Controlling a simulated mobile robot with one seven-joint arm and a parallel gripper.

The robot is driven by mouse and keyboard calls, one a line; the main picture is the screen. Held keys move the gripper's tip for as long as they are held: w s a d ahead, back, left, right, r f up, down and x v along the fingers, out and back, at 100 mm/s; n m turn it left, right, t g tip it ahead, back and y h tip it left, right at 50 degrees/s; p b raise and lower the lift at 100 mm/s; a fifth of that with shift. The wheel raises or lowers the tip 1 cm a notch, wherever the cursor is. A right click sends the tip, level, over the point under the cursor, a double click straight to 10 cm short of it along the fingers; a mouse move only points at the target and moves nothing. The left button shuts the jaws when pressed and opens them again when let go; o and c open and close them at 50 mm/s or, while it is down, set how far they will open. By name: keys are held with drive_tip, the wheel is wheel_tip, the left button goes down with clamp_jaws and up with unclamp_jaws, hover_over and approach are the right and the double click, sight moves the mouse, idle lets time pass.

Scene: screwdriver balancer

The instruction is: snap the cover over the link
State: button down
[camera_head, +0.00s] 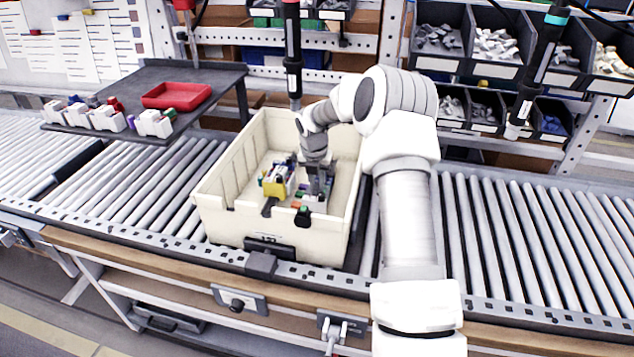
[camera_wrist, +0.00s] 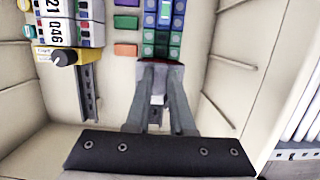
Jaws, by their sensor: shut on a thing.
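My gripper (camera_wrist: 160,72) reaches down into the cream bin and is shut on a small dark piece at its fingertips, most likely the cover; the fingers hide most of it. A dark red edge shows at the fingertips. They are at the near end of a row of blue and green terminal blocks (camera_wrist: 164,25), and I cannot tell whether the held piece touches it. The link cannot be made out clearly. In the head view, my gripper (camera_head: 318,182) is over the right part of the bin, beside a yellow and white device (camera_head: 276,182).
The cream bin's walls (camera_head: 222,212) stand close around the gripper on the roller conveyor (camera_head: 520,225). Purple, green and orange blocks (camera_wrist: 126,22) lie left of the terminal row. A metal rail (camera_wrist: 86,95) shows below the yellow device. A tool (camera_head: 292,50) hangs behind the bin.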

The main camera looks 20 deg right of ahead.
idle(0.3)
drive_tip(key=c, duration=0.7)
unclamp_jaws()
drive_tip(key=p+v, duration=0.1)
drive_tip(key=v, duration=1.6)
drive_tip(key=shift+r+p, duration=0.25)
drive_tip(key=shift+p, duration=0.05)
